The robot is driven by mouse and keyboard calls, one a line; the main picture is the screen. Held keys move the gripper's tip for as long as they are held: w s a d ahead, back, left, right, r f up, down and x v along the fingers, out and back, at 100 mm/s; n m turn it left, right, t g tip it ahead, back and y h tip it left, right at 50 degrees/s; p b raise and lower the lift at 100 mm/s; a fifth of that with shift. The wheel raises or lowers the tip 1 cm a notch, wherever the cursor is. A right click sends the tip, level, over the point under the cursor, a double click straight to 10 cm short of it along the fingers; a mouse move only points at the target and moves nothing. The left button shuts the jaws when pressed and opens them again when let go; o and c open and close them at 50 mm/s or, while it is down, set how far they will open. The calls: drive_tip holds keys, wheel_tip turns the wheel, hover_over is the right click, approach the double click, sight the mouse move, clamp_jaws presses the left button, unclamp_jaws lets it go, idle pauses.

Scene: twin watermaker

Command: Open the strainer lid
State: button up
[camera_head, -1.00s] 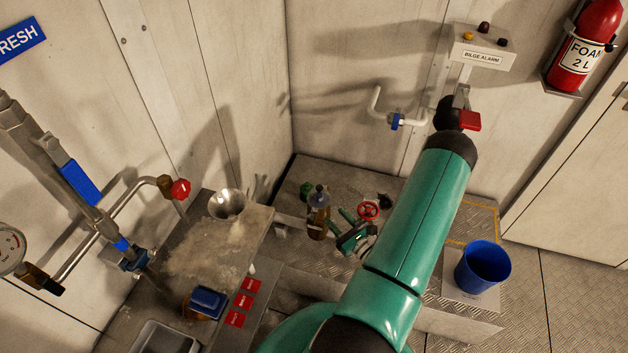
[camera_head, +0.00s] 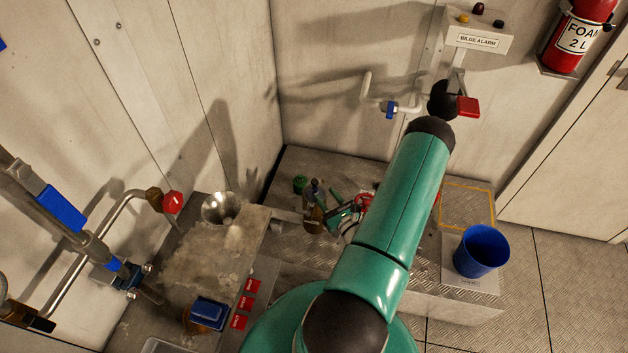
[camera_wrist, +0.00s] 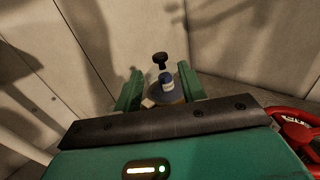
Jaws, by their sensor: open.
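The strainer appears to be the amber-bodied vessel (camera_head: 314,218) on the metal plate bench, upright. Its grey-blue lid (camera_head: 313,190) sits on top. In the wrist view the lid (camera_wrist: 168,93) shows a small blue piece on top, with yellowish body below. My gripper (camera_head: 338,208) is just right of the vessel in the head view. In the wrist view my gripper (camera_wrist: 160,90) is open, its two green fingers on either side of the lid. I see no clear contact, and my palm hides the lower part of the vessel.
A black knob (camera_wrist: 160,62) stands beyond the lid. A red handwheel (camera_wrist: 300,130) is close on the right. A green knob (camera_head: 300,184) stands behind the vessel. A steel funnel (camera_head: 221,208) is on the left bench, and a blue bucket (camera_head: 482,250) is at right.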

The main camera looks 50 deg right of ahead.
sight(316, 184)
drive_tip(key=x, duration=0.8)
drive_tip(key=shift+w, duration=0.1)
clamp_jaws()
